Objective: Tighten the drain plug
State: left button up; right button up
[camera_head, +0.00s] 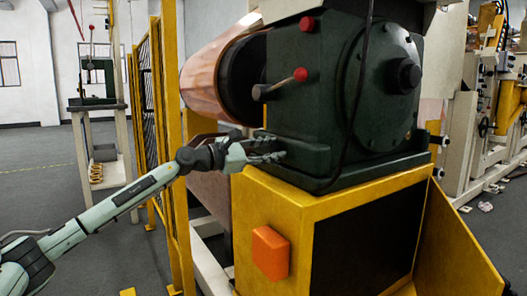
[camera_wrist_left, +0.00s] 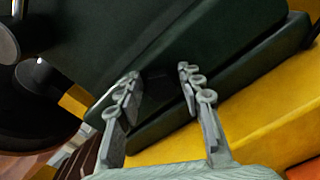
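The dark green gearbox housing (camera_head: 315,95) stands on a yellow base. My left gripper (camera_head: 277,149) is at the lower left side of the housing, just above the yellow base. In the left wrist view, its two grey fingers (camera_wrist_left: 160,84) are spread apart, pointing at the green housing (camera_wrist_left: 190,45). A darker patch (camera_wrist_left: 158,90) lies between the fingertips. I cannot tell whether it is the drain plug or shadow, and I cannot tell whether the fingers touch anything. No drain plug shows clearly in the head view. My right gripper is not in view.
A lever with a red knob (camera_head: 300,75) sticks out above my left gripper. A copper foil roll (camera_head: 207,80) is behind it. A yellow mesh fence (camera_head: 155,110) stands close beside my left arm. The yellow base (camera_head: 285,205) carries an orange box (camera_head: 270,252).

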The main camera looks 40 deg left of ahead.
pick_arm(q)
jog(key=v, duration=1.2)
jog(key=shift+w+d, duration=0.1)
dwell(0.5)
